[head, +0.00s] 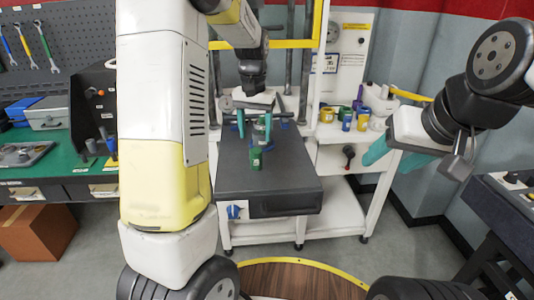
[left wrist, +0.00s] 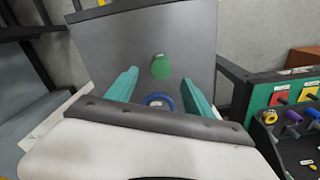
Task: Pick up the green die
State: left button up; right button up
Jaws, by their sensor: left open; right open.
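The green die (head: 256,158) is a small green cylinder standing on the dark grey machine top (head: 285,185). In the left wrist view it shows from above as a green disc (left wrist: 160,66), beyond my fingertips. My left gripper (head: 254,128) points down with its teal fingers apart, behind the die in the head view. In the left wrist view a blue-rimmed round piece (left wrist: 158,100) lies between the fingers of my left gripper (left wrist: 158,84), and I cannot tell whether they touch it. My right gripper (head: 394,158) is open and empty, off to the right.
A yellow frame bar (head: 285,43) crosses behind my left arm. A green bench (head: 60,160) with a tray (head: 24,154) is at the left. The machine top's front is clear.

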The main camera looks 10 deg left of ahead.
aim_at(256, 150)
pick_arm(q)
jog(key=shift+w+d+f, duration=0.1)
jog(key=shift+f, duration=0.65)
notch_tip(256, 150, down, 7)
jog(key=shift+r, duration=0.1)
grip_shut()
